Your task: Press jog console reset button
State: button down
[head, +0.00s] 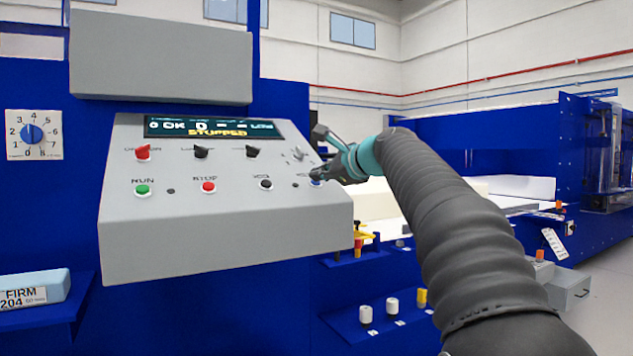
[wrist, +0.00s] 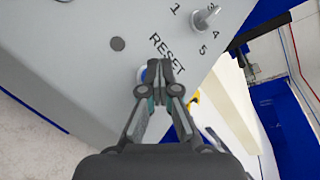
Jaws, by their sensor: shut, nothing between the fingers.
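The grey jog console (head: 225,225) has a sloped panel with a display reading STOPPED. Its blue reset button (head: 316,182) sits at the right end of the lower row, mostly hidden behind my gripper (head: 322,177). In the wrist view the label RESET shows beside the button (wrist: 143,74), and only an edge of the button is visible. My gripper (wrist: 160,68) is shut and empty, its fingertips over the button. I cannot tell whether they touch it.
The panel also holds a green RUN button (head: 142,190), a red button (head: 208,187), a black button (head: 266,184) and several switches. A toggle lever (wrist: 206,17) stands near RESET. A foam sample (head: 35,288) lies at lower left.

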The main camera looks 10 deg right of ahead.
dwell(0.3)
jog(key=shift+s+d+r+p, duration=0.15)
jog(key=shift+s+r+p, duration=0.25)
jog(key=shift+r+p, duration=0.25)
jog(key=shift+r, duration=0.15)
jog(key=shift+s+d+r+p, duration=0.1)
jog(key=shift+s+r+p, duration=0.25)
jog(key=shift+r, duration=0.2)
jog(key=shift+s+d+r+p, duration=0.1)
jog(key=shift+s+r+p, duration=0.15)
jog(key=shift+r, duration=0.3)
jog(key=shift+s+d+r, duration=0.2)
jog(key=shift+s+r, duration=0.45)
jog(key=shift+r, duration=0.25)
